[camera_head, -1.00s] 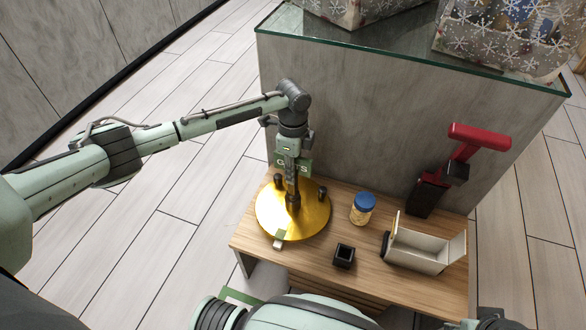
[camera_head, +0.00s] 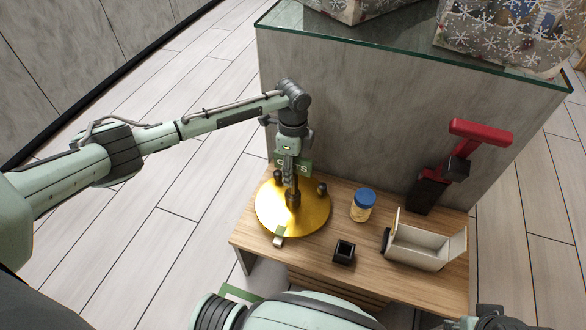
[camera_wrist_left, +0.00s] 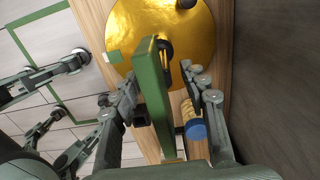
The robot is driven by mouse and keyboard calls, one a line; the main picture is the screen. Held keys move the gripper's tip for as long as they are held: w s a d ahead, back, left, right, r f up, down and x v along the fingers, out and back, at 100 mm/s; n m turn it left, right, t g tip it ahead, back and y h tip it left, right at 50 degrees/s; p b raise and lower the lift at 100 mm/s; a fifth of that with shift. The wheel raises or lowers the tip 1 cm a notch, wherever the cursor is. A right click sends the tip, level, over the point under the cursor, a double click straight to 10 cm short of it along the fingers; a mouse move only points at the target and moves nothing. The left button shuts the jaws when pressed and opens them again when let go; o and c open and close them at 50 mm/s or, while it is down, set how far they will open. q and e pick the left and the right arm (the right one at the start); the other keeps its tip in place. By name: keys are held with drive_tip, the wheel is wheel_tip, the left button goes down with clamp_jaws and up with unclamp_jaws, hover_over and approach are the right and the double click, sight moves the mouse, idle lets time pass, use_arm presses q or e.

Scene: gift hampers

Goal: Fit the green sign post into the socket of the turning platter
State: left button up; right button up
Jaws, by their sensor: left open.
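The green sign post (camera_wrist_left: 152,88) stands between the fingers of my left gripper in the left wrist view. In the head view its green lettered board (camera_head: 306,167) shows behind the gripper. The gold turning platter (camera_head: 268,217) lies on the wooden table, and its dark socket (camera_head: 293,199) is right below the gripper. The socket also shows as a dark ring in the wrist view (camera_wrist_left: 166,49), at the post's far end. The post seems to be in it, but the exact seating is hidden. My left gripper (camera_wrist_left: 168,85) is open around the post, fingers apart on both sides.
On the wooden table (camera_head: 315,258), a blue-lidded jar (camera_head: 362,208), a small black holder (camera_head: 344,253) and an open cream box (camera_head: 420,247) stand right of the platter. A red-and-black tool (camera_head: 455,168) stands behind. A grey wall with a glass-topped counter (camera_head: 400,115) bounds the back.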

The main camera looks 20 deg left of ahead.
use_arm(q)
wheel_tip(320, 180, up, 12)
drive_tip(key=shift+f, duration=0.1)
idle(0.7)
